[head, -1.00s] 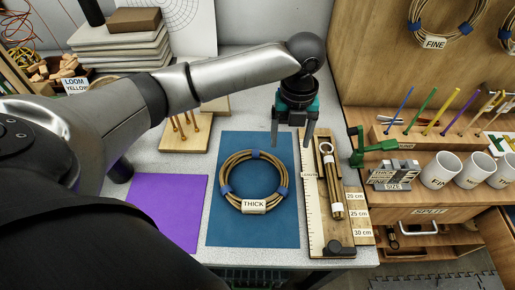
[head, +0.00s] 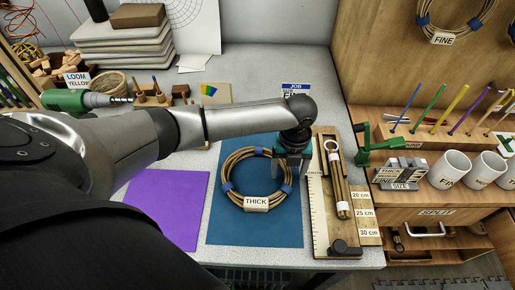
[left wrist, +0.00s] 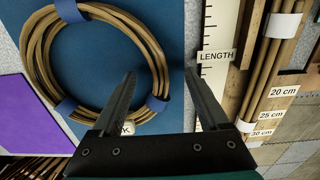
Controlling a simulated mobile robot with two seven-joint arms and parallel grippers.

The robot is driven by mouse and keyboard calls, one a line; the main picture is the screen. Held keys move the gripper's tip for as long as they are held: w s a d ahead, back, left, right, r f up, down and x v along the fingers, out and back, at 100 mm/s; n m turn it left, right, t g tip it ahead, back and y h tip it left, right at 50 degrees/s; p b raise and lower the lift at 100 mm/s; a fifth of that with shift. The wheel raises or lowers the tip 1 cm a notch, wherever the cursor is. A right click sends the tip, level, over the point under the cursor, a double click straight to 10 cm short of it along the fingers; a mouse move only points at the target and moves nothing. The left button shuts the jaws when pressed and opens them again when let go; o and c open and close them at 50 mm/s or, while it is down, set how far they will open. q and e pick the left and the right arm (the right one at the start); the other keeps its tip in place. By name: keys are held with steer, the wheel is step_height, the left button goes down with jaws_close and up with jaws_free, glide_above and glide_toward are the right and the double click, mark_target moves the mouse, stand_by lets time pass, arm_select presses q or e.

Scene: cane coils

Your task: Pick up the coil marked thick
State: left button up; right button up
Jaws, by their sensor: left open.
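The coil marked THICK (head: 236,164) is a tan cane ring with blue ties and a white label. It lies flat on the blue mat (head: 230,230). My left gripper (head: 292,172) is open and points down at the coil's right side, covering part of it in the head view. In the left wrist view the coil (left wrist: 151,48) fills the left, and its right rim runs between the open fingertips (left wrist: 160,73). I cannot tell how high the fingertips are above the mat. My right gripper is not in view.
A ruler board (head: 318,215) with a cane bundle (head: 339,190) lies close right of the mat. A purple sheet (head: 170,210) lies left. A green clamp (head: 378,150), white mugs (head: 449,170) and a pen rack (head: 430,138) stand further right. A FINE coil (head: 450,20) hangs on the wooden panel.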

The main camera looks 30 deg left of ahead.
arm_select(q)
steer(key=shift+f, duration=0.65)
steer(key=shift+c, duration=0.3)
jaws_close()
